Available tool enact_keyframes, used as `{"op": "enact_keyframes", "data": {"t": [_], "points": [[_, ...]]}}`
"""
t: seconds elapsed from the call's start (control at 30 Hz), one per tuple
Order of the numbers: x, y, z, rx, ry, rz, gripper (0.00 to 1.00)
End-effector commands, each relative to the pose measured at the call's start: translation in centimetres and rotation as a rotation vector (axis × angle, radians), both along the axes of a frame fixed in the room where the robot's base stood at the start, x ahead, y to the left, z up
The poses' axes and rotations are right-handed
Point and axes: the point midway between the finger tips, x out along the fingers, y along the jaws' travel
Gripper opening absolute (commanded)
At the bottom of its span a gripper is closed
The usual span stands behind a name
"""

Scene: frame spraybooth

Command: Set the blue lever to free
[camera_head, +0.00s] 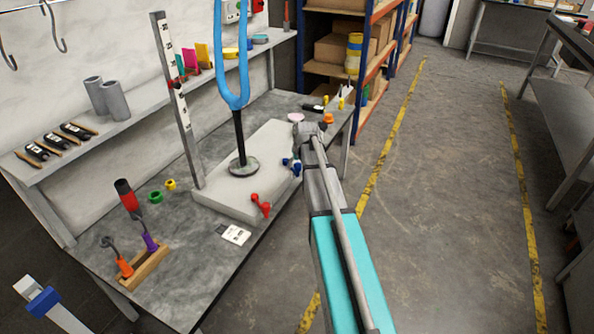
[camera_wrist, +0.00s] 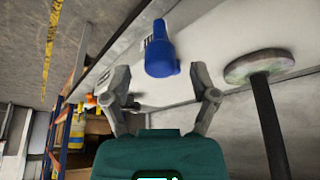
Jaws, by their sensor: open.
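The blue lever (camera_head: 292,165) sits on the front edge of the pale base block (camera_head: 222,208) on the bench, partly hidden by my arm in the head view. In the wrist view the blue lever (camera_wrist: 160,50) is at upper middle, its rounded blue end towards me, with small dark marks beside it that I cannot read. My gripper (camera_wrist: 161,72) is open, with one finger on each side of the lever's blue end in the picture. I see no contact. In the head view my gripper (camera_head: 307,130) is partly hidden behind its own wrist.
A red lever (camera_head: 260,205) sits farther left on the same block edge. A dark post with a blue fork (camera_head: 232,85) and a marked upright scale (camera_head: 176,100) rise from the block. A wooden tool holder (camera_head: 145,268) stands at the bench's near end. The floor at right is clear.

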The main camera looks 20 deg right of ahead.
Motion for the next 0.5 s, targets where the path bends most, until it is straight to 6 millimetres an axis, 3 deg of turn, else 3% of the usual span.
{"op": "enact_keyframes", "data": {"t": [0.13, 0.5], "points": [[0.39, -0.06, -1.07, 0.0, 0.0, 0.0, 0.76], [0.6, -0.07, -1.44, 0.0, 0.0, 0.0, 0.76]]}}
